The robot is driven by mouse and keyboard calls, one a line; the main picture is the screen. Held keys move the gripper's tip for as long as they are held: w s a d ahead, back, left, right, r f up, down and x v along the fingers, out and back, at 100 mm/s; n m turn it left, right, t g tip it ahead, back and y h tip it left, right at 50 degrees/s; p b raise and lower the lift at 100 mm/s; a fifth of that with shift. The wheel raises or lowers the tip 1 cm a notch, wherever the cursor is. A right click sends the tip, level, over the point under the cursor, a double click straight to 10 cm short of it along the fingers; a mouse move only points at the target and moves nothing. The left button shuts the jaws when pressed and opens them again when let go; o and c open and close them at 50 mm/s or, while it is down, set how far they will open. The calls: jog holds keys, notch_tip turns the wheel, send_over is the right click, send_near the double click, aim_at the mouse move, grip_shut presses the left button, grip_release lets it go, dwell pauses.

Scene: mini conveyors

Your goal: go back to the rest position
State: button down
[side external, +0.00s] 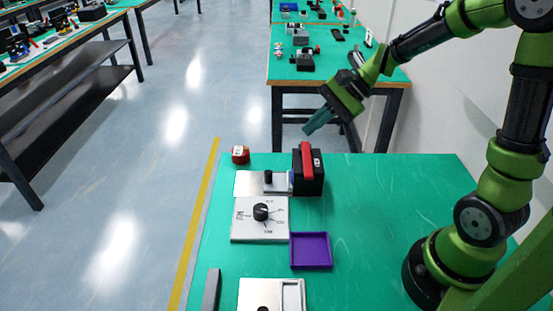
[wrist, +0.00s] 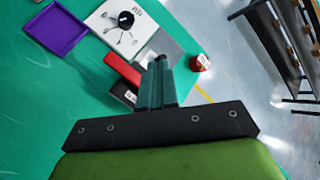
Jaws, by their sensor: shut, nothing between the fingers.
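My gripper (side external: 317,122) is in the air above the far edge of the green table (side external: 400,205), beyond the black box with the red bar. Its fingers are together and hold nothing. In the wrist view the closed fingers (wrist: 157,78) point toward the far end of the table and hide part of the red bar and the plate beside it. My gripper appears to touch nothing.
On the table are a black box (side external: 312,185) with a red bar (side external: 306,161), a white dial panel (side external: 245,224), a silver plate (side external: 248,183), a red round object (side external: 240,155), a purple tray (side external: 311,251) and a grey bar (side external: 212,290). The table's right side is clear.

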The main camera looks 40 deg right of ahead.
jog(key=shift+f, duration=0.1)
jog(key=s+a+r+n+t+h, duration=0.1)
jog(key=s+a+r+n+h, duration=0.1)
jog(key=s+n, duration=0.3)
jog(key=s+a+r+n+t+h, duration=0.1)
jog(key=s+a+r+n+h, duration=0.1)
jog(key=s+r+n, duration=0.3)
jog(key=s+n+h, duration=0.1)
jog(key=s, duration=0.2)
jog(key=shift+s+n+h, duration=0.3)
jog(key=shift+s, duration=0.1)
